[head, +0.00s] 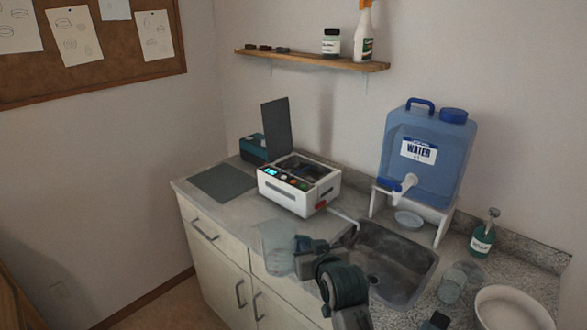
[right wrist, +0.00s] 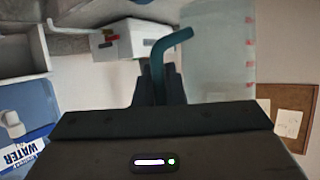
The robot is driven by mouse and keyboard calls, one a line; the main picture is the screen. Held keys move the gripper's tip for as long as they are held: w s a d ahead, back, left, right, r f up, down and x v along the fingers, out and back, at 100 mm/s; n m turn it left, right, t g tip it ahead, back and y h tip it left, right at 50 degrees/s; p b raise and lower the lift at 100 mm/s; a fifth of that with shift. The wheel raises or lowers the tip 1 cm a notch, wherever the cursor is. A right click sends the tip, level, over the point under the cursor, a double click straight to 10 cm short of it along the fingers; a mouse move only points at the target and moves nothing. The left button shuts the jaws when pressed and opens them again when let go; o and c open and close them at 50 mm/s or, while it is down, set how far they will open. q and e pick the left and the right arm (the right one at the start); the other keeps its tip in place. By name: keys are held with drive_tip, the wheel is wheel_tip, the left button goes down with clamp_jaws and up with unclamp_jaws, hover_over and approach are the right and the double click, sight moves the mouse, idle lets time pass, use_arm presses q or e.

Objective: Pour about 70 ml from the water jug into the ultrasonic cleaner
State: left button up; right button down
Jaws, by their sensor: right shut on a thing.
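The water jug (head: 277,246) is clear and looks about upright in the head view, in front of the counter's front edge. My right gripper (head: 307,246) is shut on the jug's teal handle (right wrist: 172,45); the clear jug wall (right wrist: 218,50) shows beside it in the right wrist view. The water level is hard to make out. The ultrasonic cleaner (head: 288,200) is a white box on the counter with a dark lid (head: 276,128) standing open and an open basin. The jug is apart from it, nearer the camera. My left gripper is not in view.
A sink (head: 397,262) lies right of the cleaner. A blue water container (head: 430,155) with a tap stands behind it on a white stand. A soap bottle (head: 482,240), a clear cup (head: 452,287) and a white bowl (head: 512,310) are at right. A grey mat (head: 222,182) lies left of the cleaner.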

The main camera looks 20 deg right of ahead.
drive_tip(key=w+d+r+m+g+h, duration=0.1)
drive_tip(key=w+d+r+m+h, duration=0.45)
drive_tip(key=w+d+r, duration=1.65)
drive_tip(key=w+d+f+b, duration=0.1)
drive_tip(key=d+f+b, duration=0.2)
drive_tip(key=f, duration=0.8)
drive_tip(key=shift+f+g+h+b, duration=0.3)
drive_tip(key=shift+f+h+b, duration=0.05)
